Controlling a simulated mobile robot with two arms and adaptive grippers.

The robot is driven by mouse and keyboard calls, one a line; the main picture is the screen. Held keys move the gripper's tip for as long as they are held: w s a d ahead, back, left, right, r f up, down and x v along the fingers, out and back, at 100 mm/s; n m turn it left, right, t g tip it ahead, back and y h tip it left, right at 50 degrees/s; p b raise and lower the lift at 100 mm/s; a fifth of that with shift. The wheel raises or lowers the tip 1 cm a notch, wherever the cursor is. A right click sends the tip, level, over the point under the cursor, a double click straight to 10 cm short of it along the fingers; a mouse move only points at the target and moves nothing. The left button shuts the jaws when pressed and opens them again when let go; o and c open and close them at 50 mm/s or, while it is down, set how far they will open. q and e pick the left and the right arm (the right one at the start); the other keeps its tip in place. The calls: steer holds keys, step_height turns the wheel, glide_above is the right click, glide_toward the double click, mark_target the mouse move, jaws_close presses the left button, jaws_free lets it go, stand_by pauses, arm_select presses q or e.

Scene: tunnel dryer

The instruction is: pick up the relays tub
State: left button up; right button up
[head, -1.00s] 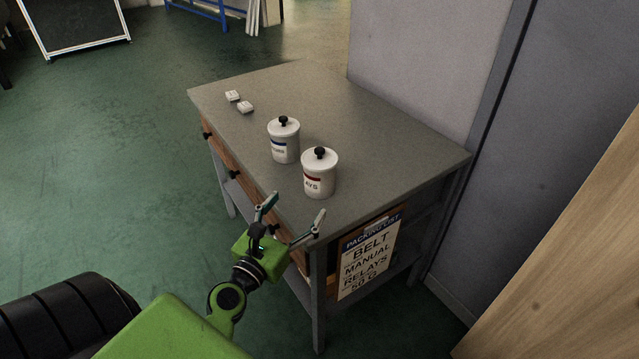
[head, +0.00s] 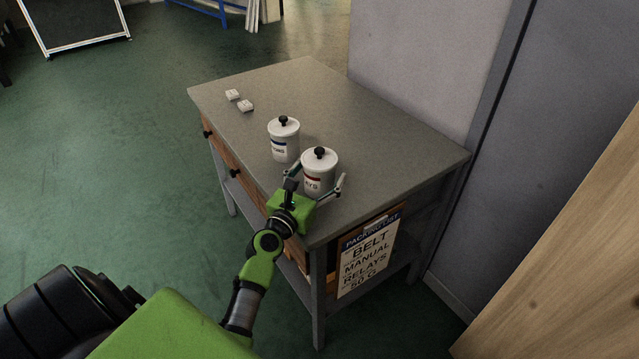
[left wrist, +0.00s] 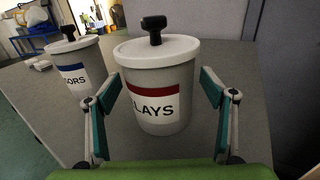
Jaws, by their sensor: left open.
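The relays tub (head: 319,168) is a white lidded tub with a black knob and a red-banded label, upright near the front corner of the grey table. In the left wrist view the tub (left wrist: 157,85) stands between the fingers, its label reading "LAYS". My left gripper (head: 314,181) is open, with one finger on each side of the tub's near face; it also shows in the left wrist view (left wrist: 160,108). I cannot tell whether the fingers touch the tub. My right gripper is not in view.
A similar tub (head: 284,146) with a blue-banded label stands close behind, to the left. Two small white blocks (head: 239,101) lie at the table's (head: 375,140) far left. A packing list sign (head: 367,258) hangs at the table's end. The table's right side is clear.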

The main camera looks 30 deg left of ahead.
arm_select(q)
steer(key=shift+w, duration=0.35)
steer(key=c, duration=1.4)
steer(key=shift+r, duration=0.15)
steer(key=shift+c, duration=1.2)
steer(key=shift+r, duration=0.15)
